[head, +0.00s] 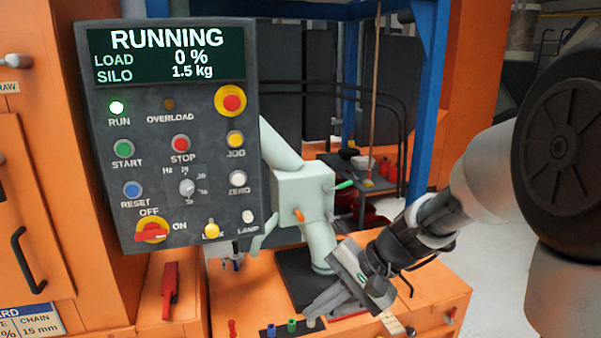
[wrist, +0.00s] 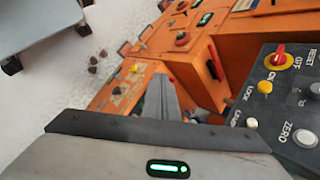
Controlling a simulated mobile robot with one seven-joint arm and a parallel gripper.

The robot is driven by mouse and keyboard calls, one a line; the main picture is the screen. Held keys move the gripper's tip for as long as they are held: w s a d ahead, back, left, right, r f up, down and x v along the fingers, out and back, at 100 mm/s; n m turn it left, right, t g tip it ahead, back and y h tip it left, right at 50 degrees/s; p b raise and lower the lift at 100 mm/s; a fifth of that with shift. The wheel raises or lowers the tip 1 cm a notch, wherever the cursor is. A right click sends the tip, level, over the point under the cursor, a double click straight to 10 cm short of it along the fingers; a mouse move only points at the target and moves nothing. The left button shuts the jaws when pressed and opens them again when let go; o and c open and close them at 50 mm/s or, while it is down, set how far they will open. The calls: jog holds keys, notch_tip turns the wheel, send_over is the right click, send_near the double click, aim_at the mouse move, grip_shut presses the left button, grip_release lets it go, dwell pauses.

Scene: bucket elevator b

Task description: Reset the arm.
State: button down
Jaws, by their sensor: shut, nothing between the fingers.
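My gripper (head: 328,301) is shut and empty. In the head view it points down and left, in front of the orange base cabinet and below the control panel (head: 168,140). In the wrist view my gripper's fingers (wrist: 160,95) are together, with the dark panel (wrist: 290,105) to their right. The panel's display (head: 166,55) reads RUNNING, load 0 %, silo 1.5 kg. My arm comes in from the right side of the head view.
A pale green pipe with a valve box (head: 302,193) stands just behind my gripper. The orange cabinet top (head: 425,287) lies below it, with small coloured knobs (head: 291,326) near the fingertips. A blue frame post (head: 428,90) stands behind. Open floor (head: 505,265) shows at the right.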

jog(key=s+d+r+n+t+h, duration=0.2)
jog(key=s+d+r+n+h, duration=0.1)
jog(key=s+d+r, duration=0.2)
jog(key=s+d+r+n+t+h, duration=0.1)
jog(key=s+d+r+n+h, duration=0.2)
jog(key=s+d, duration=0.3)
jog(key=s+r+h, duration=0.1)
jog(key=s, duration=0.3)
jog(key=shift+s+d+r+t+h, duration=0.25)
jog(key=shift+r+t+h, duration=0.05)
jog(key=shift+r+t, duration=0.1)
